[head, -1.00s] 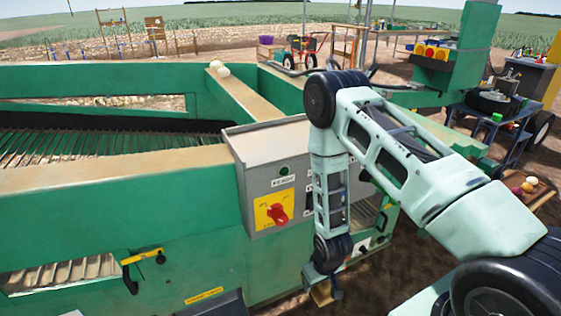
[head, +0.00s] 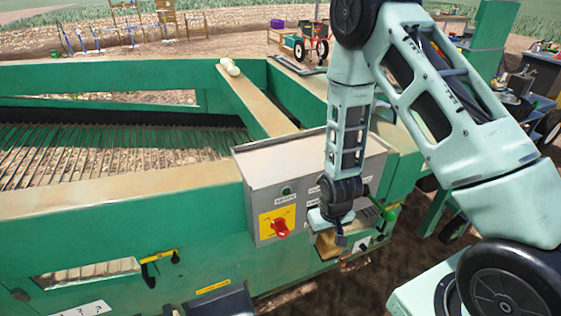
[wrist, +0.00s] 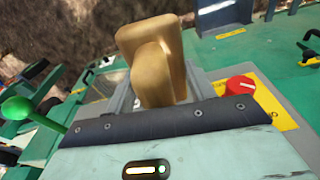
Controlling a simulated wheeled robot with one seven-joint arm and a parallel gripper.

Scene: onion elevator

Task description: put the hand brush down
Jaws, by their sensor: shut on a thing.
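The hand brush shows as a tan wooden piece (wrist: 152,58) in the wrist view, sticking out beyond my gripper's dark front edge. Its bristles cannot be made out. In the head view a small tan part of it (head: 327,246) shows below my gripper (head: 338,236). My gripper is shut on the brush and points down by the right part of the grey control box. The fingertips are mostly hidden. I cannot tell whether the brush touches anything below it.
The grey control box (head: 262,170) has a red rotary switch (head: 281,228) on a yellow plate. A green-knobbed lever (wrist: 18,108) is close to my gripper. The green machine wall (head: 120,230) runs left. Bare soil (head: 415,235) lies to the right.

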